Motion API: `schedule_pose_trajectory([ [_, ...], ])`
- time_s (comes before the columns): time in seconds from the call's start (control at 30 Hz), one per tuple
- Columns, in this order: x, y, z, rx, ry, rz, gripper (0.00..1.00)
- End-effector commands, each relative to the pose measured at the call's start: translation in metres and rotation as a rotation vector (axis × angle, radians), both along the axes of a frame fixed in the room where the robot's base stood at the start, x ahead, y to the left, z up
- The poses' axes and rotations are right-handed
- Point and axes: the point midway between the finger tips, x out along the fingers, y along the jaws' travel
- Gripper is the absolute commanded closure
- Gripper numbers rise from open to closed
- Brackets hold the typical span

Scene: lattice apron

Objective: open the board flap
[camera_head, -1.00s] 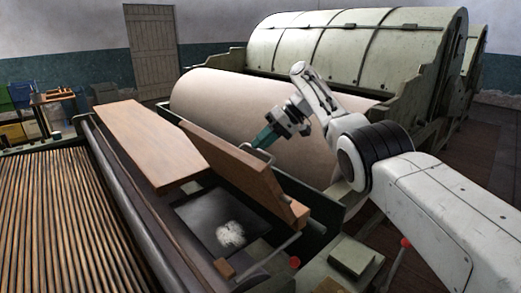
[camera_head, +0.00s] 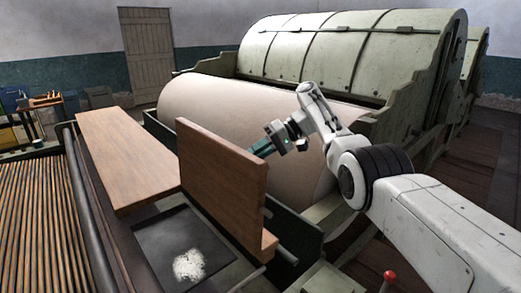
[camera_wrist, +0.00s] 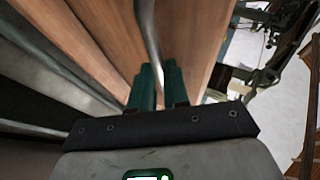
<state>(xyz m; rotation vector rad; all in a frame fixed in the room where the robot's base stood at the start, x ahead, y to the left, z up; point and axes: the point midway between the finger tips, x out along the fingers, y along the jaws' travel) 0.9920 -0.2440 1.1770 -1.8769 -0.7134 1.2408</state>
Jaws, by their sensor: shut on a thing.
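The board flap (camera_head: 225,180) is a brown wooden panel. It stands steeply on its edge beside a dark opening (camera_head: 185,245), its broad face toward the head camera. My gripper (camera_head: 255,152) is behind the flap's far side, its teal fingers partly hidden by the board's upper edge. In the wrist view the fingers (camera_wrist: 158,82) are shut on a thin metal bar handle (camera_wrist: 147,30) that runs along the wood (camera_wrist: 105,28). The exact contact is partly hidden by the fingers.
A flat board (camera_head: 120,160) lies left of the flap. A large pale roller (camera_head: 240,105) stands close behind my gripper. A white powdery patch (camera_head: 189,265) lies on the dark plate in the opening. A red-knobbed lever (camera_head: 389,277) stands front right.

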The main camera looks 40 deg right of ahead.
Motion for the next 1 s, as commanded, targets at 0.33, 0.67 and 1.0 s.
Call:
schedule_pose_trajectory([
  [0.33,-0.0052,0.0063,-0.0248,0.012,0.041,0.012,1.00],
  [0.67,-0.0049,0.0061,-0.0246,0.013,0.041,0.009,0.65],
  [1.0,-0.0041,0.0053,-0.0219,0.015,0.036,0.005,0.60],
])
